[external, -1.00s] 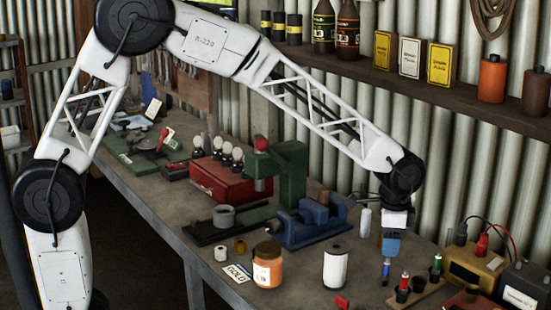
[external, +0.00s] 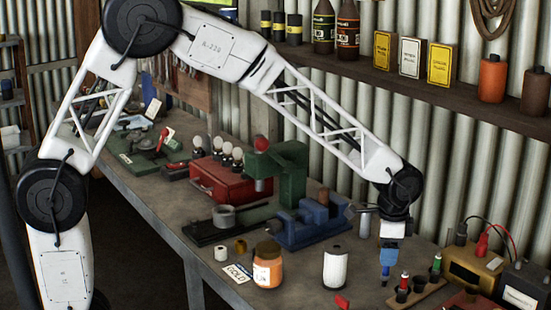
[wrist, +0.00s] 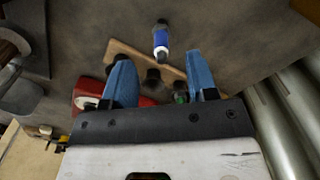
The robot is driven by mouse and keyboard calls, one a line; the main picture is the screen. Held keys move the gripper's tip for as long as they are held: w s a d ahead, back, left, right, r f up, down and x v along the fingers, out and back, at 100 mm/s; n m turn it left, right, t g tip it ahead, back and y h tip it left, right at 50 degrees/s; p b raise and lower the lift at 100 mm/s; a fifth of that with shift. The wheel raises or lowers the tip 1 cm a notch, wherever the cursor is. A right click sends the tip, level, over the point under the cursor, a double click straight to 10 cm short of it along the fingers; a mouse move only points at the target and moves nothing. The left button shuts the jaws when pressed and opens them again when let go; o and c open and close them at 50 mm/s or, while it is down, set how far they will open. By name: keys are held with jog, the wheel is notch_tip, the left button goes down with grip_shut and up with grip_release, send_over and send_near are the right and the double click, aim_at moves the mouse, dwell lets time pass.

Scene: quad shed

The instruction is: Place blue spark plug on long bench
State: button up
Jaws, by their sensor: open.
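The blue spark plug (wrist: 161,40) shows in the wrist view with a blue middle, a pale band and dark ends. It lies beyond my fingertips, between their lines, apart from the wooden plug holder (wrist: 130,54). In the external view the plug (external: 386,279) is upright beside the left end of the holder, on the long bench (external: 215,290), its upper part hidden by my fingers. My gripper (external: 387,264), with blue fingers, points down over it. In the wrist view the gripper (wrist: 158,60) is open, with nothing between its fingers.
A red plug (external: 404,279) and a green plug (external: 436,264) stand in the holder. A white roll (external: 335,270) and an orange jar (external: 267,266) stand left of my gripper. A blue vise (external: 312,222) is behind. A yellow box (external: 472,268) stands at right.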

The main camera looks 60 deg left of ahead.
aim_at(385, 275)
jog(key=shift+f, duration=2.6)
grip_shut()
jog(key=shift+r, duration=0.15)
jog(key=shift+r, duration=4.9)
